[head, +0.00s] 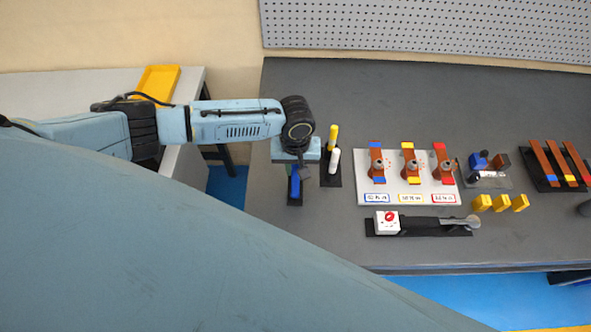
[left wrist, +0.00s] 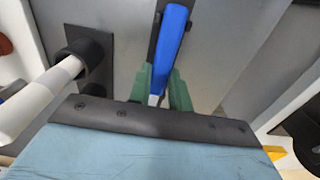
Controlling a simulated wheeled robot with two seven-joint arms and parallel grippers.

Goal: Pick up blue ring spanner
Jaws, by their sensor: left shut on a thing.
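The blue ring spanner shows its blue handle (head: 294,181) in the head view, below my left gripper and over a narrow black holder (head: 294,200). Its blue handle also shows in the left wrist view (left wrist: 172,38), running between two green fingertips. My left gripper (left wrist: 162,92) is shut on the spanner. In the head view the gripper (head: 297,168) is mostly hidden under the wrist. I cannot tell whether the spanner is clear of the holder. My right gripper is not in view.
A yellow handle (head: 333,137) and a white handle (head: 334,160) stand upright in a black holder close to the right of my left gripper. A white board (head: 400,157) with several clamped bars lies farther right. The grey table (head: 300,240) is clear in front.

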